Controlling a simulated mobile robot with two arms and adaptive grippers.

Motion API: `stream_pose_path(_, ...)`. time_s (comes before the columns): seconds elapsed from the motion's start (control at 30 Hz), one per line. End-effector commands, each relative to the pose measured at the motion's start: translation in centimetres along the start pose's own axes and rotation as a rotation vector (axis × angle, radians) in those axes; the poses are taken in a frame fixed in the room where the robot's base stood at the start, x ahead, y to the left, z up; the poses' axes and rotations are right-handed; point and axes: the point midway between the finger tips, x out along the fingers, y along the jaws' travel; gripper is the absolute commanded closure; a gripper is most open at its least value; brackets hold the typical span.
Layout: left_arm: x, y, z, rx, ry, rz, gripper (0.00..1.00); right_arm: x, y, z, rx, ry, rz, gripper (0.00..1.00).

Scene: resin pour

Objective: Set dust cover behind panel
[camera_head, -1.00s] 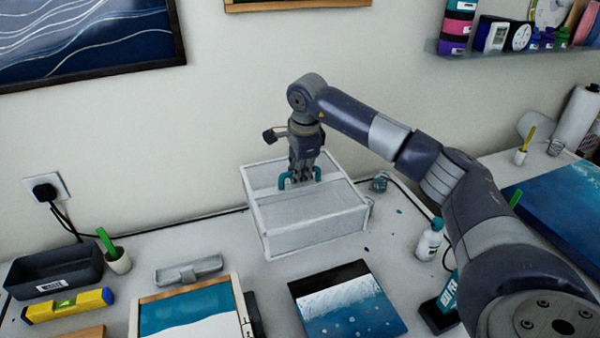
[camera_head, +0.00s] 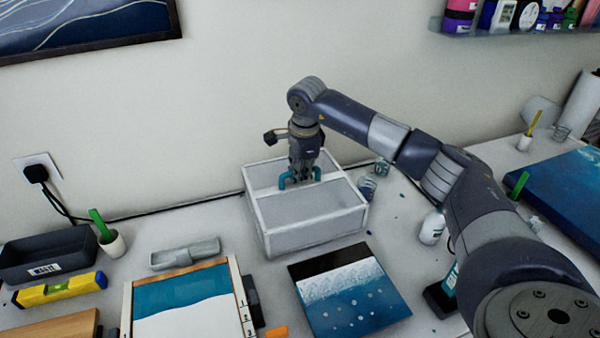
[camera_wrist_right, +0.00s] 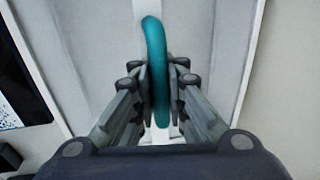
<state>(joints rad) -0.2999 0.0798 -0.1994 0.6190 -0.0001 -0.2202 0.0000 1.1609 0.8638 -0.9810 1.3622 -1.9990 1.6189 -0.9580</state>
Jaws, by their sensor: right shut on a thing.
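The dust cover (camera_head: 312,228) is a clear box with a white frame and a teal handle on top. It is level, at the back of the table near the wall, behind the dark-topped blue and white panel (camera_head: 352,292). A small gap shows between cover and panel. My right gripper (camera_head: 300,180) points down from above and is shut on the teal handle. The handle (camera_wrist_right: 157,70) also shows between its fingers in the right wrist view. I cannot tell whether the cover's bottom edge touches the table. My left gripper is not in view.
Small glass jars (camera_head: 367,186) stand just right of the cover, with a white bottle (camera_head: 432,228) farther right. A grey tray (camera_head: 185,254) lies to the left, and a framed blue and white panel (camera_head: 185,300) in front. A black cable (camera_head: 165,208) runs along the wall.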

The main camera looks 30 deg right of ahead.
Motion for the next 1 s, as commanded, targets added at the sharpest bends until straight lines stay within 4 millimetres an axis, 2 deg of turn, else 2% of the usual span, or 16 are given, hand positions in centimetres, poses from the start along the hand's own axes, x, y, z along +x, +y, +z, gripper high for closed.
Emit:
stream_pose_path(0.3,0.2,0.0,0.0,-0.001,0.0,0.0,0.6,0.3,0.0,0.0,0.0,0.0,-0.001,1.0)
stream_pose_path(0.33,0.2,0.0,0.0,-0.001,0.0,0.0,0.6,0.3,0.0,0.0,0.0,0.0,-0.001,0.89)
stream_pose_path(0.4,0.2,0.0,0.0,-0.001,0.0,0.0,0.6,0.2,0.0,0.0,0.0,-0.001,-0.001,0.73)
stream_pose_path(0.43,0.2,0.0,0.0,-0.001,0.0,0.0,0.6,0.2,0.0,0.0,0.0,-0.001,-0.001,0.66)
stream_pose_path(0.47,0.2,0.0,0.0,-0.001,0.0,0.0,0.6,0.2,0.0,0.0,0.0,0.0,-0.001,0.64)
stream_pose_path(0.8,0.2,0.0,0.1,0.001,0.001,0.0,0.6,0.2,0.1,0.0,0.0,0.0,0.0,0.64)
stream_pose_path(0.87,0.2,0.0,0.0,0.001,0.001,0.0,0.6,-0.2,0.0,0.0,0.0,0.0,-0.001,0.64)
stream_pose_path(1.0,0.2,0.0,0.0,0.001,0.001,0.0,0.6,-2.3,-0.1,-0.1,0.0,0.0,-0.005,0.64)
